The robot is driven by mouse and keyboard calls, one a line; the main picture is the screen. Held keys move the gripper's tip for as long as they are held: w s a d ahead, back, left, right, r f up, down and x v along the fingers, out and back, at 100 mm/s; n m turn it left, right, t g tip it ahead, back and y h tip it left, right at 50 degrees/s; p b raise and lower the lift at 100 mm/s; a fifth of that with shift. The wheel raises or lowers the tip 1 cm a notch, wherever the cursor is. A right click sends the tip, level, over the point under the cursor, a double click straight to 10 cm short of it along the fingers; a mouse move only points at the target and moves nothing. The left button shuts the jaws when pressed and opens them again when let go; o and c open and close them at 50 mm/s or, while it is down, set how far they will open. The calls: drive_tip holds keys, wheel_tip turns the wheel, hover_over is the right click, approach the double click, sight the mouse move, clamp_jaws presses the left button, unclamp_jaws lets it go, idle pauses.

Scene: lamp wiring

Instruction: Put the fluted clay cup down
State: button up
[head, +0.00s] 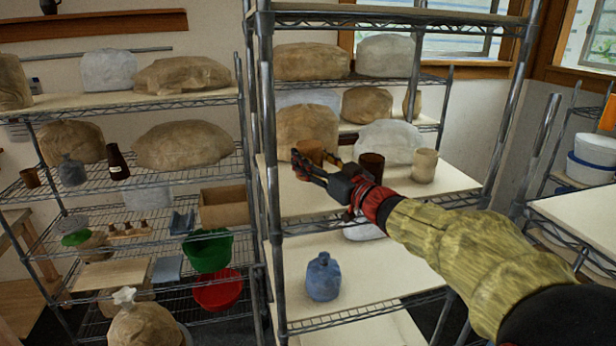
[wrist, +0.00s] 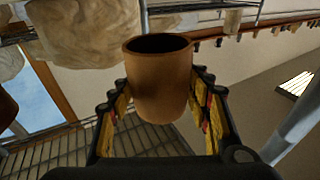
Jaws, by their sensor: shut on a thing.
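The fluted clay cup (head: 309,151) is orange-brown and held in my gripper (head: 318,166) above the cream shelf board (head: 303,203) of the middle rack. In the wrist view the cup (wrist: 160,88) stands between the two fingers of my gripper (wrist: 158,104), with its dark opening showing. The fingers are shut on its sides. Whether its base touches the board cannot be told, as my gripper covers it in the head view. The flutes are too faint to make out.
A dark brown cup (head: 371,167) and a beige cup (head: 424,165) stand to the right on the same shelf. Wrapped bundles (head: 307,124) (head: 389,141) sit behind. A metal post (head: 268,120) stands to the left. A blue jug (head: 323,277) is on the shelf below.

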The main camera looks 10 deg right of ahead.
wheel_tip(320, 180, down, 5)
drive_tip(key=shift+r+p, duration=0.1)
drive_tip(key=shift+p, duration=0.2)
drive_tip(key=shift+f+b, duration=0.25)
drive_tip(key=shift+b, duration=0.1)
drive_tip(key=o, duration=1.4)
drive_tip(key=shift+r, duration=0.1)
drive_tip(key=shift+r+p, duration=0.15)
drive_tip(key=shift+p, duration=0.4)
drive_tip(key=b+v, duration=0.2)
drive_tip(key=v, duration=1)
drive_tip(key=shift+b, duration=0.4)
